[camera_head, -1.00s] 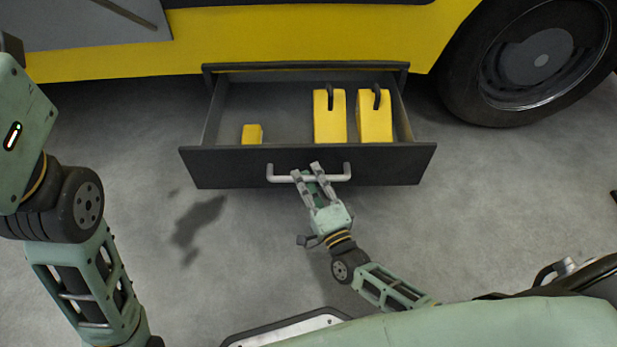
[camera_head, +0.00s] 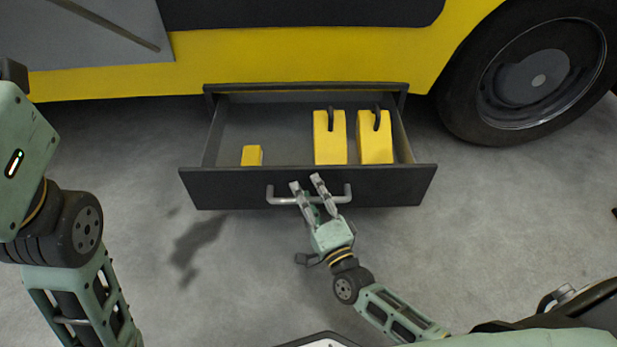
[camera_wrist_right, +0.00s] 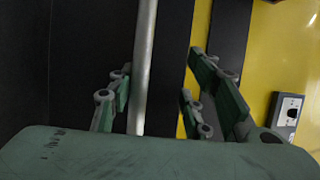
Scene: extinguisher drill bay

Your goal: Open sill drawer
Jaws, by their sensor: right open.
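The dark sill drawer (camera_head: 230,188) stands pulled out from under the yellow vehicle, its inside showing. Its grey bar handle (camera_head: 283,200) is on the front panel. My right gripper (camera_head: 307,183) is open at the handle, its fingertips showing just above the bar in the head view. In the right wrist view the handle bar (camera_wrist_right: 145,70) runs between the spread fingers (camera_wrist_right: 160,90), nearer the left ones, and no finger is seen closed on it. My left arm is at the left edge; its gripper is out of view.
The drawer holds two yellow wedges with dark handles (camera_head: 330,140) (camera_head: 375,140) and a small yellow block (camera_head: 252,155). A large wheel (camera_head: 535,80) stands to the right. The grey floor (camera_head: 500,220) around the drawer is mostly clear.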

